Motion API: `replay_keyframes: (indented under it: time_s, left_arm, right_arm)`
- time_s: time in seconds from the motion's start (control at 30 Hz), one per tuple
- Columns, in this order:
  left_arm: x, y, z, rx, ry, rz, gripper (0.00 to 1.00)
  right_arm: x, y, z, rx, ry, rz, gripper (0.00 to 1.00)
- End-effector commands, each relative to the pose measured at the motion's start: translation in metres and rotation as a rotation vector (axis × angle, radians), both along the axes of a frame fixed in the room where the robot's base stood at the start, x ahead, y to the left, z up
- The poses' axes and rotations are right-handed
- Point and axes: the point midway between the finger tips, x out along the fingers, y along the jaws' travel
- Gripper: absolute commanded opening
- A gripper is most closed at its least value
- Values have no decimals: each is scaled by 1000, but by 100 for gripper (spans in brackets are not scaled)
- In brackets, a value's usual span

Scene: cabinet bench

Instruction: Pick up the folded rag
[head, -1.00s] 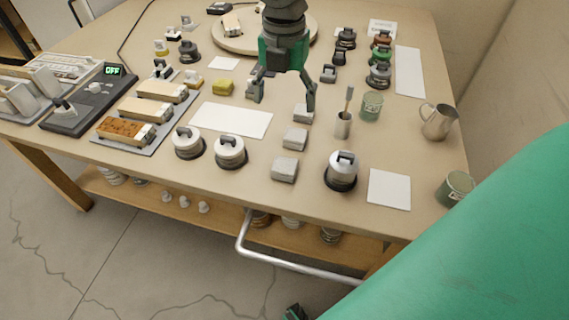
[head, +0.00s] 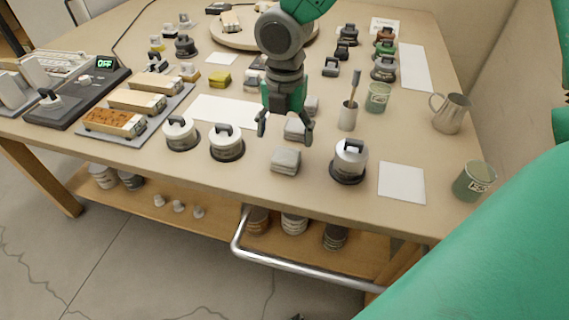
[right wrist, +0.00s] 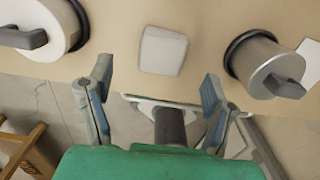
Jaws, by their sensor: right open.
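The front folded rag (head: 286,161) sits near the front edge, between two lidded silver canisters. My right gripper (head: 286,134) is open and empty, just behind and above this rag in the head view. My left gripper is not in view.
Silver canisters (head: 226,144) and (head: 350,161) flank the front rag. A brush cup (head: 347,117), green mug (head: 474,181) and metal pitcher (head: 450,112) stand to the right. A white sheet (head: 402,183) lies at the front right. A metal rail (head: 300,272) runs below the front edge.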

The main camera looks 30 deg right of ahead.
Motion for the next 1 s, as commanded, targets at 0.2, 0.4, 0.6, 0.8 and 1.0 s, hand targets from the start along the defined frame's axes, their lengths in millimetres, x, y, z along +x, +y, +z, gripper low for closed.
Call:
replay_keyframes:
  time_s: [0.2, 0.4, 0.6, 0.8, 1.0]
  left_arm:
    - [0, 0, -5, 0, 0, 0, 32]
    - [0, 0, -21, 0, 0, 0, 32]
    - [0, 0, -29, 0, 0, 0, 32]
    - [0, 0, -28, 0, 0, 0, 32]
    - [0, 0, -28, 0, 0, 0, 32]
  right_arm:
    - [-1, -1, -14, 1, 1, 0, 74]
    - [-4, 1, -41, 0, 1, 1, 74]
    - [-4, 2, -62, 1, -1, 0, 74]
    - [-4, 2, -61, 1, -2, 0, 74]
    - [-4, 2, -61, 1, -1, 0, 29]
